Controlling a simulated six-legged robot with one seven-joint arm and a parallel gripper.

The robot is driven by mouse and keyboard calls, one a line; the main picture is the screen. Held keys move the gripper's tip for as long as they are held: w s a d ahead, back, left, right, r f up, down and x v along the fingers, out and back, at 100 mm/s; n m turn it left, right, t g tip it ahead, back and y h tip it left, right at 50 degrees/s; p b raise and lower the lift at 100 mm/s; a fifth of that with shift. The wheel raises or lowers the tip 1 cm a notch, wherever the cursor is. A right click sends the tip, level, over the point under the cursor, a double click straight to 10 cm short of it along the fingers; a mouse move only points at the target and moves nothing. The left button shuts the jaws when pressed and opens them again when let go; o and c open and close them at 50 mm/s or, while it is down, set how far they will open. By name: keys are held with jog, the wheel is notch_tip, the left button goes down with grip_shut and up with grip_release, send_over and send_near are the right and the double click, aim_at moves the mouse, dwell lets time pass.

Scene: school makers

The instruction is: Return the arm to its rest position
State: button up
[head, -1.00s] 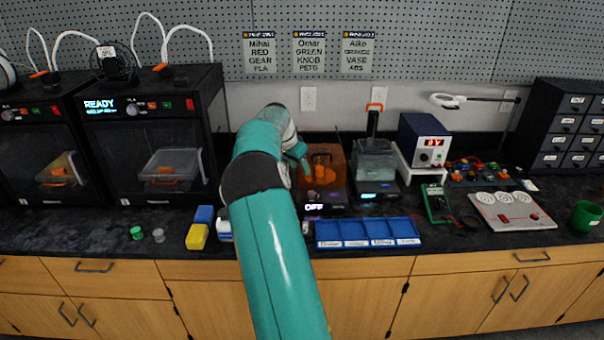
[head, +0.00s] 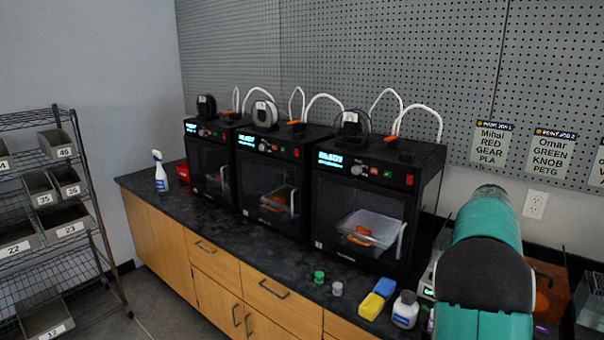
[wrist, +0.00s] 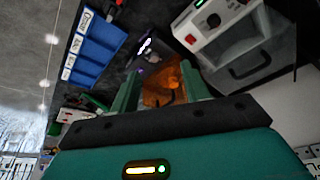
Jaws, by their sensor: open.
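My teal arm (head: 485,250) stands at the right of the head view. Its gripper is hidden there behind the arm or out of frame. In the wrist view my gripper (wrist: 160,90) has two green fingers standing apart with nothing held between them. Past the fingers is a box with an orange window (wrist: 158,82), with a small lit display beside it. I cannot tell the exact distance from the fingers to the box.
Three black printers (head: 365,190) line the dark counter (head: 140,183). In front are a green cap (head: 319,277), a yellow and blue block (head: 376,298) and a white bottle (head: 405,309). A wire shelf (head: 90,200) stands left. A blue tray (wrist: 90,50) shows in the wrist view.

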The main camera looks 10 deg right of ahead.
jog(key=s+a+r+n+t+y, duration=0.1)
jog(key=s+a+r+n, duration=0.2)
jog(key=a, duration=0.7)
jog(key=s+a+r+n+t+y, duration=0.1)
jog(key=s+a+r+n, duration=0.2)
jog(key=a, duration=0.6)
jog(key=s+a+r+n+t+y, duration=0.1)
jog(key=s+a+r+n, duration=0.2)
jog(key=a, duration=0.7)
jog(key=s+a+f+n+t, duration=0.2)
jog(key=s+a+f+n, duration=0.2)
jog(key=s+a, duration=1.1)
jog(key=n, duration=0.3)
jog(key=shift+a+n+y, duration=0.3)
jog(key=shift+n, duration=0.1)
jog(key=shift+s, duration=0.1)
jog(key=shift+c, duration=1.1)
jog(key=shift+d, duration=0.25)
